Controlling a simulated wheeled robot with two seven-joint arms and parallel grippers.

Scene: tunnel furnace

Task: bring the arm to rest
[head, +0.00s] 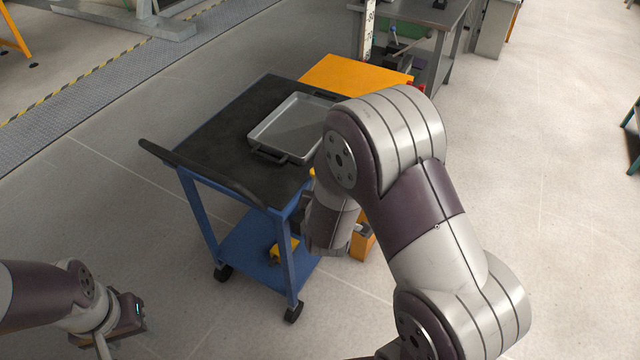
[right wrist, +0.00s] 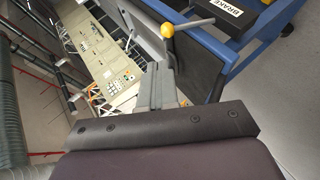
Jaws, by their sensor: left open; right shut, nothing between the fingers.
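My right arm (head: 420,190) is bent and raised in the middle of the head view, in front of the cart's right side. Its forearm hangs downward beside the cart, and the gripper is mostly hidden there. In the right wrist view my right gripper (right wrist: 158,88) has its grey fingers together with nothing between them. My left arm (head: 40,295) comes in low at the left edge. My left gripper (head: 122,318) is in the bottom left corner, open and empty, apart from the cart and partly cut off by the frame.
A blue cart (head: 238,205) with a black top stands close to my right forearm. A grey tray (head: 262,138) lies on it. An orange surface (head: 345,74) is behind the cart. A grey workbench (head: 432,18) stands farther back. The floor at right is clear.

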